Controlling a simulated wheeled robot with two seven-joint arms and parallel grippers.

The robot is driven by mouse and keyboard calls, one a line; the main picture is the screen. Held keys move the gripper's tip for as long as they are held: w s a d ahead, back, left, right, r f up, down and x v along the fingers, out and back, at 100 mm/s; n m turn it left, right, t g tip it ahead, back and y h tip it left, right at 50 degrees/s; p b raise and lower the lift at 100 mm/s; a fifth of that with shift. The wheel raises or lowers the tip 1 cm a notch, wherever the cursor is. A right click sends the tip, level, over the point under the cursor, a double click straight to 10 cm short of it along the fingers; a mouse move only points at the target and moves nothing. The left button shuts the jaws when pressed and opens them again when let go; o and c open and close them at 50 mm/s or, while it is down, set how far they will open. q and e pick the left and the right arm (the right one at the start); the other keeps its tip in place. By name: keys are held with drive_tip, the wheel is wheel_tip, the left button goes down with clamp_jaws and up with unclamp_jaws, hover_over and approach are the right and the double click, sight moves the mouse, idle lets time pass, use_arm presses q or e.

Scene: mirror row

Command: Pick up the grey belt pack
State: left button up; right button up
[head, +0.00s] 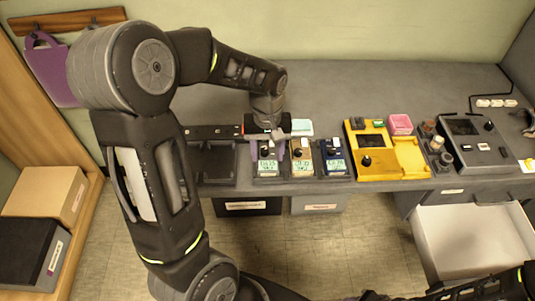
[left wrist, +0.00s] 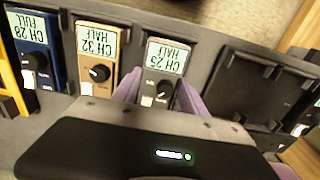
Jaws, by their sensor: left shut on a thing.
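The grey belt pack (head: 267,168) stands in the row at the desk's front edge, left of the tan pack (head: 302,160) and the blue pack (head: 334,158). My left gripper (head: 268,149) comes down over the grey pack from behind. Its purple fingers (left wrist: 158,92) are shut on the pack's two sides, below the screen and around the knob. The pack's lower part is hidden. I cannot tell whether it is lifted from its bay. My right gripper is not in view.
An empty dark bay (head: 213,162) lies left of the grey pack. A yellow unit (head: 405,165) with a pink block (head: 400,124) and a grey console (head: 480,140) stand to the right. An open white drawer (head: 470,240) juts out at the lower right.

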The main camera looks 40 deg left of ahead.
use_arm(q)
wheel_tip(320, 180, up, 10)
drive_tip(key=shift+f, duration=0.25)
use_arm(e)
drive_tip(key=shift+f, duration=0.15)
use_arm(q)
drive_tip(key=shift+r, duration=0.1)
idle(0.4)
